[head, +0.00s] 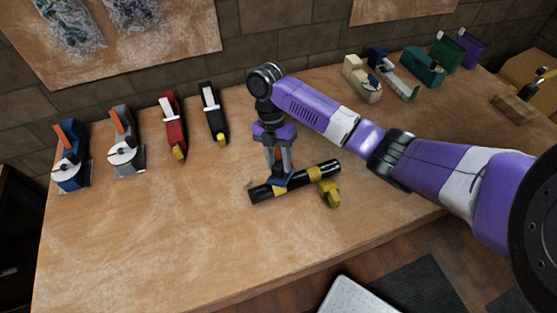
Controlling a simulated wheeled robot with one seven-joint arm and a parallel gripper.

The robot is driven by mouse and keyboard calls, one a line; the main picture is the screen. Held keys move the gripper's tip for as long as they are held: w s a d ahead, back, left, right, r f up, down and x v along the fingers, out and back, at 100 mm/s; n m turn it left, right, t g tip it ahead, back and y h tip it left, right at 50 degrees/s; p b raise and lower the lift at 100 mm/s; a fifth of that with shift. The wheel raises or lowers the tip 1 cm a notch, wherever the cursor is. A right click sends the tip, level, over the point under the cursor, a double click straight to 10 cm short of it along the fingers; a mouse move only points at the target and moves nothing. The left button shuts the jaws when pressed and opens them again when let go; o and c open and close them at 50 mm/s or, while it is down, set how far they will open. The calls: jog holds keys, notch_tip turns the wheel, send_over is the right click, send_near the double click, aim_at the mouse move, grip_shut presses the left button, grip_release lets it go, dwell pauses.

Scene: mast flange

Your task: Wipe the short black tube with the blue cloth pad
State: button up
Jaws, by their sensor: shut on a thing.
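The short black tube (310,176) lies on the wooden bench near its middle, tilted slightly in the picture, with a yellow band around it and a yellow holder (329,187) at its right part. The fingers hide part of the pad.
A blue tool (70,165), a grey tool (125,150), a red tool (173,125) and a black tool (214,115) stand at the back left. Several boxes and tools, including a beige one (361,80), stand at the back right. The bench front (170,250) is clear.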

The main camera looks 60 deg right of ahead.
aim_at(271, 177)
jog(key=shift+s+f, duration=0.1)
jog(key=shift+f, duration=0.25)
jog(key=shift+a, duration=0.15)
jog(key=shift+w+a+r, duration=0.1)
jog(key=shift+w+a, duration=0.4)
jog(key=shift+a, duration=0.2)
jog(key=shift+w+a, duration=0.45)
jog(key=shift+a, duration=0.2)
jog(key=shift+w+a+p, duration=0.15)
jog(key=shift+w+a, duration=0.25)
jog(key=shift+a, duration=0.25)
jog(key=shift+w+a+p, duration=0.15)
jog(key=shift+w+a, duration=0.2)
jog(key=shift+a, duration=0.35)
jog(key=shift+w+a+p, duration=0.15)
jog(key=shift+w+a, duration=0.25)
jog(key=shift+a, duration=0.25)
jog(key=shift+d, duration=0.1)
